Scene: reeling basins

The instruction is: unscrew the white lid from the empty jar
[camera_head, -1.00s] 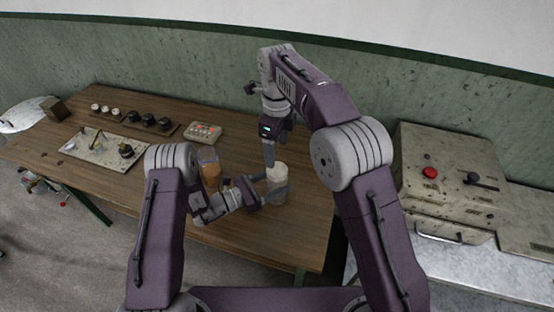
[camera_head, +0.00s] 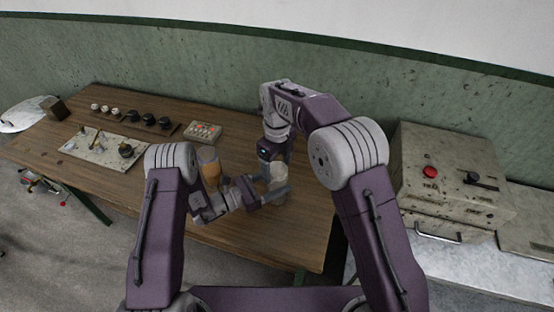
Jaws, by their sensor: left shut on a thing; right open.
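The empty jar (camera_head: 279,183) stands upright near the right end of the wooden table, a pale shape partly hidden by both grippers. Its white lid (camera_head: 278,171) is on top, largely covered by my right gripper. My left gripper (camera_head: 275,192) comes in from the left and is shut on the jar's body. My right gripper (camera_head: 277,164) points down from above, open, with its fingers at the lid's level; I cannot tell whether they touch it.
A jar with orange-brown contents (camera_head: 209,167) stands close behind my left arm. A button box (camera_head: 203,131), a row of dark and white knobs (camera_head: 148,119) and a pale panel (camera_head: 98,147) lie farther left. A machine with a red button (camera_head: 430,173) stands at right.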

